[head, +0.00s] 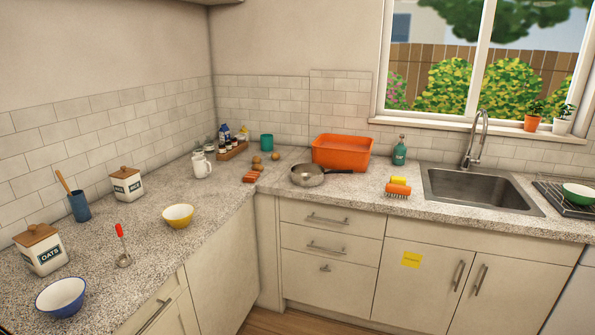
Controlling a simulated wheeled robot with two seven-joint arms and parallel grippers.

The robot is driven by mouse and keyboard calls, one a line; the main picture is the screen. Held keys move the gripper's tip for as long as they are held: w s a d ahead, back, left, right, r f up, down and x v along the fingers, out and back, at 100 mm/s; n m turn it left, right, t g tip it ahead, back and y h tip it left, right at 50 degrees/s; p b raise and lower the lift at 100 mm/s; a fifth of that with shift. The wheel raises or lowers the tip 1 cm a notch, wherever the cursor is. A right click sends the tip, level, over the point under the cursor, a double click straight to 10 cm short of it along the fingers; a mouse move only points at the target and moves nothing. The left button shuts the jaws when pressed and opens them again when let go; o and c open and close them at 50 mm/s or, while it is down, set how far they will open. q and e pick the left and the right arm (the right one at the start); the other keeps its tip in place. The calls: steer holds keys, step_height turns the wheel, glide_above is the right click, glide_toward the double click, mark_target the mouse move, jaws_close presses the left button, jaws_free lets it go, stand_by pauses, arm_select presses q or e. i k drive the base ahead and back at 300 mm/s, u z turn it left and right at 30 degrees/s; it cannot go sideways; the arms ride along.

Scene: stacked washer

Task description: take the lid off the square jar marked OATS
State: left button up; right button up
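The square white jar marked OATS (44,257) stands on the left counter near the left edge of the head view. Its brown wooden lid (36,235), with a small knob on top, sits on the jar. A second, similar white jar (127,187) with a brown lid (124,171) stands farther back against the tiled wall; its label is too small to read. Neither of my grippers is in view.
A blue-rimmed bowl (62,297) stands close in front of the OATS jar. A red-handled utensil (122,246) lies to its right. A blue cup (79,206) with a wooden utensil stands behind. A yellow bowl (178,216) is farther right, with bare counter around it.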

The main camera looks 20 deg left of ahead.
mark_target(35, 233)
steer(key=u, duration=0.65)
steer(key=i, duration=1.55)
steer(key=u, duration=1.1)
